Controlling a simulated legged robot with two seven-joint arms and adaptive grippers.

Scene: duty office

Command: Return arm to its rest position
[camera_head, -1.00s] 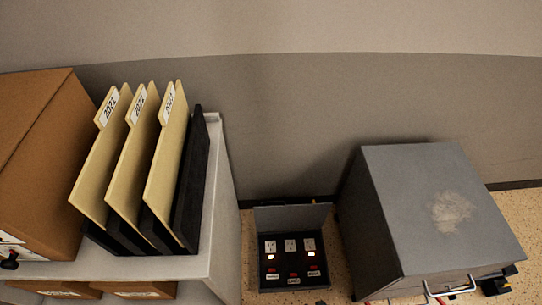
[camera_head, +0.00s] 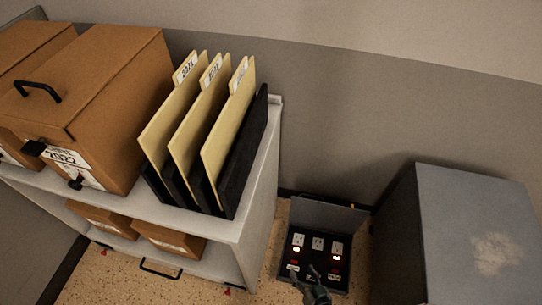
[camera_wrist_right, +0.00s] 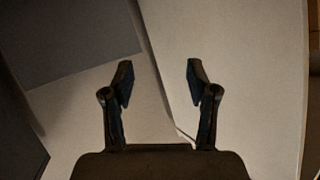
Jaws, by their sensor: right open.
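My right gripper (camera_head: 313,282) shows at the bottom of the head view, in front of the near edge of an open dark box with switches and lit red indicators (camera_head: 318,252). In the right wrist view my right gripper (camera_wrist_right: 158,82) has its two fingers spread wide apart with nothing between them. Pale flat surfaces lie beyond the fingers. My left gripper is in neither view.
A white shelf (camera_head: 258,190) holds cardboard boxes (camera_head: 110,85) and a black rack with several tan folders (camera_head: 228,130). A grey cabinet (camera_head: 450,230) stands at the right. Speckled floor (camera_head: 120,268) shows at the lower left.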

